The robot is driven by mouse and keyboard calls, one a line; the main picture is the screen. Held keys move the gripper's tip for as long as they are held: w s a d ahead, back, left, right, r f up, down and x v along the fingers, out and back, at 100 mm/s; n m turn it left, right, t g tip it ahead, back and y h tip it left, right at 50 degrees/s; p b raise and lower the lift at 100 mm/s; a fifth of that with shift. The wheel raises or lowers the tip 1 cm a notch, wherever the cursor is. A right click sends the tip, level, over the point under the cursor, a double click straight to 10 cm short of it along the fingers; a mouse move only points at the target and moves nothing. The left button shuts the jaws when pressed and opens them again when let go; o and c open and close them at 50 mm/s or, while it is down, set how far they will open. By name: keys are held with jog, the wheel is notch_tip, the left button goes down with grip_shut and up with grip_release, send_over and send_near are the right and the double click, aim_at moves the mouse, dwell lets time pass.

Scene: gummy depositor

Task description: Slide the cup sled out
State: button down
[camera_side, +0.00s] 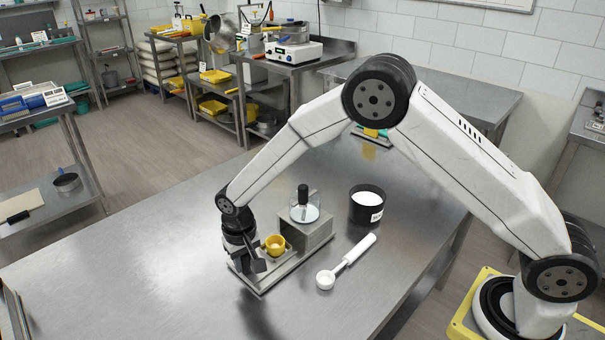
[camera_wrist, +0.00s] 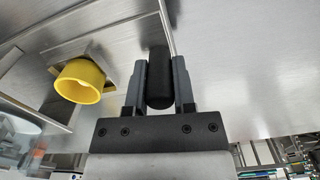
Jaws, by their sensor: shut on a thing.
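The yellow cup (camera_side: 275,244) sits on the metal cup sled (camera_side: 287,261), out in front of the depositor housing (camera_side: 318,232). A clear hopper with a dark knob (camera_side: 303,196) tops the housing. My gripper (camera_side: 252,262) is at the sled's left end, beside the cup. In the wrist view my gripper (camera_wrist: 158,88) is shut on the black sled handle (camera_wrist: 159,75), with one finger on each side of it. The yellow cup (camera_wrist: 80,82) shows to the left of the fingers there, apart from them. Part of the handle is hidden by my gripper in the side view.
A white scoop (camera_side: 345,262) lies on the steel table just right of the depositor. A black tub of white powder (camera_side: 367,204) stands behind it. The table (camera_side: 150,275) left and in front of the sled is clear.

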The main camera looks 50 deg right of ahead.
jog(key=shift+a, duration=0.3)
jog(key=shift+c, duration=2.2)
grip_release()
jog(key=shift+d+r, duration=0.1)
jog(key=shift+r, duration=0.05)
jog(key=shift+r, duration=3.8)
